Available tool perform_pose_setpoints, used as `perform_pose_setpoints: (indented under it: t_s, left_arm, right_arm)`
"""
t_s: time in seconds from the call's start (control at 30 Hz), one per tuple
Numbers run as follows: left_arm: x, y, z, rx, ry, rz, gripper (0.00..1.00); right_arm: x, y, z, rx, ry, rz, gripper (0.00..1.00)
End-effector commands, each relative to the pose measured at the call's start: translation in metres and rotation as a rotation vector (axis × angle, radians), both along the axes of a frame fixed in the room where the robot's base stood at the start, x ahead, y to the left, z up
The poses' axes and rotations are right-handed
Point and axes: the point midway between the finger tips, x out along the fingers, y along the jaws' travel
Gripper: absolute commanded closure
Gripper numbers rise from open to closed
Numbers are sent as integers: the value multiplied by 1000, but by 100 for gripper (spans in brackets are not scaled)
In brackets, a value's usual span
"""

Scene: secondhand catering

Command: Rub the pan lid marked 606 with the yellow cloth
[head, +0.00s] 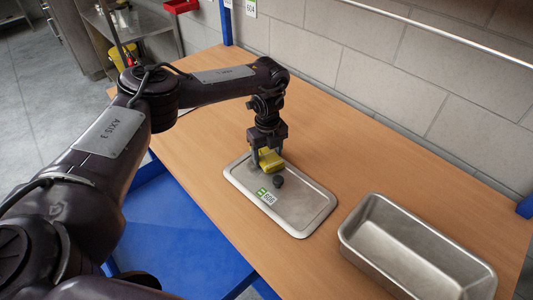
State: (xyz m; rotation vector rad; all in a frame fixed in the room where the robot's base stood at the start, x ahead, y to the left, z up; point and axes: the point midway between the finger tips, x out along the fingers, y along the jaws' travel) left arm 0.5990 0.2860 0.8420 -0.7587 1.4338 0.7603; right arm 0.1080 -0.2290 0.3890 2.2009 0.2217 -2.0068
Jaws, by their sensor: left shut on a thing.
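The pan lid (304,216) is a grey metal rectangle with rounded corners. It lies flat on the wooden table, with a small dark knob (279,182) near its middle. A green and white label reading 606 (266,196) is on its near left part. My left gripper (264,163) points down over the lid's far left part and is shut on the yellow cloth (271,160). The cloth is folded small and sits at the lid's surface, just behind the knob; I cannot tell whether it touches the lid. My right gripper is not in view.
A deep metal loaf-shaped pan (414,246) stands right of the lid, with a narrow strip of table between them. The wooden table (345,165) is clear behind the lid, up to the block wall. A blue frame (170,220) is below the table's left edge.

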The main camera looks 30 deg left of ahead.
Motion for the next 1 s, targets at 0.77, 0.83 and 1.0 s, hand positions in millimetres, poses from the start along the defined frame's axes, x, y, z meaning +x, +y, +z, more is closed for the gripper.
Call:
perform_pose_setpoints:
  t_s: [0.77, 0.83, 1.0]
  left_arm:
    - [0, 0, 61, -1, 1, 1, 57]
    - [0, 0, 60, -1, 1, 0, 57]
    - [0, 0, 60, 0, 0, 0, 57]
  right_arm:
    - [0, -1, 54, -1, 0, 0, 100]
    - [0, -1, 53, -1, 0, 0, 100]
    - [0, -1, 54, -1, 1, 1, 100]
